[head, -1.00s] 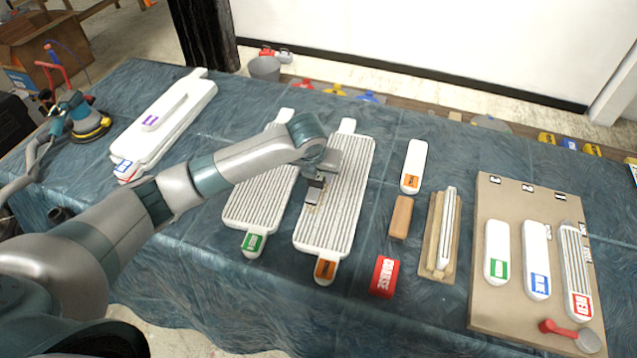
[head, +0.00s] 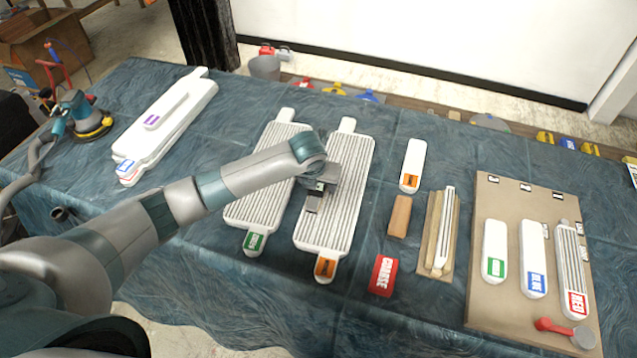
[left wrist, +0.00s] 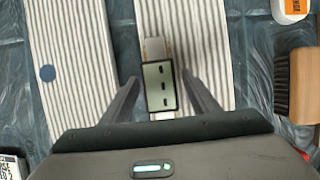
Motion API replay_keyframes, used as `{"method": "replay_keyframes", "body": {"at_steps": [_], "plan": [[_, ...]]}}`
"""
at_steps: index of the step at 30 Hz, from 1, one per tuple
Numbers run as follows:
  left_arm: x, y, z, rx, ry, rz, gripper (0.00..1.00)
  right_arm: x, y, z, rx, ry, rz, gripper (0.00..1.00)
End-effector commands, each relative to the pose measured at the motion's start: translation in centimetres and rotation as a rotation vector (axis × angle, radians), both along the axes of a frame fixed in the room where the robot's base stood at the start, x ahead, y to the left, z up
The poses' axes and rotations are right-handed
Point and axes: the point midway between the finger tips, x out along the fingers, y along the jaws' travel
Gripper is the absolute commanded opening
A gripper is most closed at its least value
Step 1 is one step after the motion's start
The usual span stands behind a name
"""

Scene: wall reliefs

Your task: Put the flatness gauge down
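The flatness gauge (left wrist: 160,85) shows in the left wrist view as a small pale body with a dark-framed display bearing short black marks. My left gripper (left wrist: 160,76) has one finger on each side of it. The fingers are close to its sides, but I cannot tell whether they press on it. In the head view my left gripper (head: 316,190) is low over the ribbed white panel with the orange label (head: 335,225). I cannot tell whether the gauge's underside rests on the ribs. My right gripper is not in view.
A ribbed panel with a green label (head: 258,200) lies to the left. A brown block (head: 400,216), a red block (head: 383,276) and a wooden brush-like tool (head: 440,235) lie to the right, beside a brown board (head: 510,300). A sander (head: 82,115) stands at the far left.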

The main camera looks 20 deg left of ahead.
Motion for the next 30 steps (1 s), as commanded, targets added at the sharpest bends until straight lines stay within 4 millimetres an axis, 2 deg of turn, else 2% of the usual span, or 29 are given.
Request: {"method": "replay_keyframes", "body": {"at_steps": [8,14,20,30], "plan": [[0.0,0.0,0.1,0.000,0.000,0.000,0.54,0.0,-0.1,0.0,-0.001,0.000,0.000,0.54],[-0.2,0.0,0.8,-0.001,-0.001,-0.001,0.54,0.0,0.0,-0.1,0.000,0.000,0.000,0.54],[-1.0,0.0,2.9,0.001,-0.003,-0.002,0.54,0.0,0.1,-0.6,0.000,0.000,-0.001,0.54],[-3.3,-0.1,8.5,0.000,-0.004,-0.001,0.54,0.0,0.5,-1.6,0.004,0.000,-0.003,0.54]]}}
